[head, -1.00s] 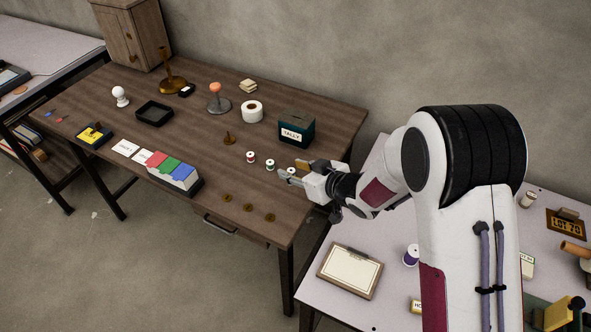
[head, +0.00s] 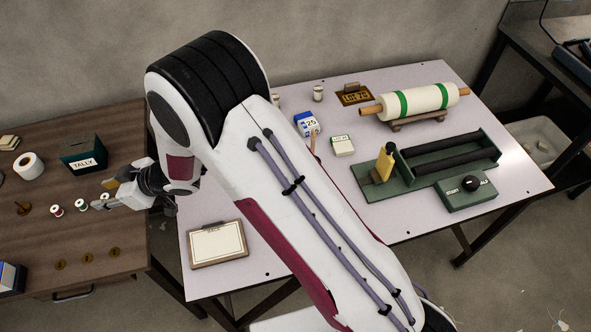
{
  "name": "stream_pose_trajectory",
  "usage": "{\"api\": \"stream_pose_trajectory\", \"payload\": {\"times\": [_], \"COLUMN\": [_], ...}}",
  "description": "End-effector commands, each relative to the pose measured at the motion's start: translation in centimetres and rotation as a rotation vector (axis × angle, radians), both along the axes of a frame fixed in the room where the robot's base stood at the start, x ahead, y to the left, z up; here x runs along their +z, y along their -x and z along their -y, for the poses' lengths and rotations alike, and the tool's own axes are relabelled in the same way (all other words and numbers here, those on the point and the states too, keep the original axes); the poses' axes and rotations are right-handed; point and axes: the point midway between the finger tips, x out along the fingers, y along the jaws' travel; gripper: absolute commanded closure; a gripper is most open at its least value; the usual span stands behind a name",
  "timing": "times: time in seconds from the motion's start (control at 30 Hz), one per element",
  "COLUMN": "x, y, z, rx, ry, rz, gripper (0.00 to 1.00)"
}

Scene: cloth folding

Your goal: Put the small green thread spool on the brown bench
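A small spool with a green middle and pale ends (head: 82,205) stands upright on the brown bench (head: 95,285). A similar red spool (head: 57,211) stands to its left. My gripper (head: 104,195) is low over the bench's right side, just right of the green spool. Its fingers look apart, one tan and one grey, and the green spool stands outside them. A small pale shape between or behind the fingers may be another spool; I cannot tell whether they touch it.
The dark green TALLY box (head: 84,155) stands behind my gripper. A white roll (head: 28,166) and a brown peg (head: 23,208) are farther left. Several brass discs (head: 87,253) lie in front. The pale table (head: 345,190) on the right holds a clipboard (head: 218,244) and a green roller tray (head: 435,168).

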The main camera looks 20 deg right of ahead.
Motion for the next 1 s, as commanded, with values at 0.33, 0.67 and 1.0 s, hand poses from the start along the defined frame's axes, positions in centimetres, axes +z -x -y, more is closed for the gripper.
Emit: {"api": "stream_pose_trajectory", "payload": {"times": [0.33, 0.67, 1.0], "x": [4.0, 10.0, 15.4], "y": [-3.1, -6.0, -5.8], "z": [4.4, 13.1, 22.5], "rx": [-0.123, -0.329, -0.535], "ry": [0.056, 0.154, 0.238], "rz": [0.035, 0.057, 0.037], "gripper": [0.68, 0.68, 0.68]}}
